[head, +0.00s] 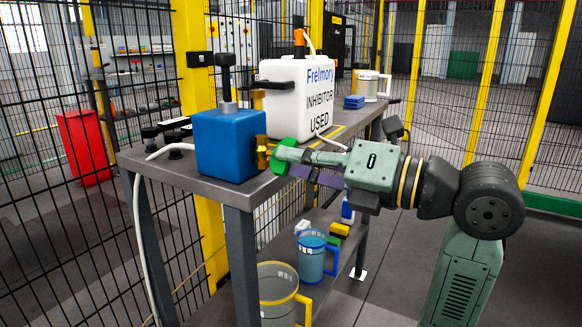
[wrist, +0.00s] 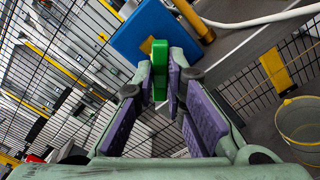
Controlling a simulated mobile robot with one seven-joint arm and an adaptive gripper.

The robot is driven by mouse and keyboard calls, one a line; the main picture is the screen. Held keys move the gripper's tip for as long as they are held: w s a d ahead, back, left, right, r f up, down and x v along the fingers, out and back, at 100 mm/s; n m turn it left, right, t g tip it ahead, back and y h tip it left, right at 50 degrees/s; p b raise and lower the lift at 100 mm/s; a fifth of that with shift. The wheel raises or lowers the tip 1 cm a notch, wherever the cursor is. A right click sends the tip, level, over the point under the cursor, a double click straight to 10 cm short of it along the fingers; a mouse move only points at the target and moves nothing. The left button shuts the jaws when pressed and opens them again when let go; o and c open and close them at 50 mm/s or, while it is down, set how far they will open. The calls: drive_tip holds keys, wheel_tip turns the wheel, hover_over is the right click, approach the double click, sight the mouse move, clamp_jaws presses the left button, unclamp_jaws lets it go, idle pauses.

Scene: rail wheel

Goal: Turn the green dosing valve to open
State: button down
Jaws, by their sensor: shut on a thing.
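The green dosing valve (head: 284,155) is on the brass fitting (head: 262,149) at the front of a blue box (head: 228,146) on the bench. My gripper (head: 289,157) reaches in from the right, shut on the valve handle. In the wrist view the green handle (wrist: 159,68) stands between the fingertips of my gripper (wrist: 161,78), with the purple pads spread behind it. The blue box (wrist: 150,32) is just beyond, with a brass tube (wrist: 193,20) at its edge. The fingers partly hide the handle in the head view, and how far the valve is turned cannot be told.
The grey bench (head: 262,190) carries a white canister (head: 305,100) behind the valve. A pale jug (head: 370,84) and blue pads (head: 354,102) are farther back. Jugs (head: 278,291) (head: 312,258) stand low under the bench's right side. Mesh fencing surrounds the area.

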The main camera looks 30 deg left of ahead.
idle(0.4)
drive_tip(key=shift+n+b, duration=2.25)
drive_tip(key=shift+n, duration=0.05)
drive_tip(key=c, duration=1.5)
unclamp_jaws()
drive_tip(key=d, duration=0.7)
drive_tip(key=shift+s+b, duration=0.1)
drive_tip(key=shift+b, duration=0.3)
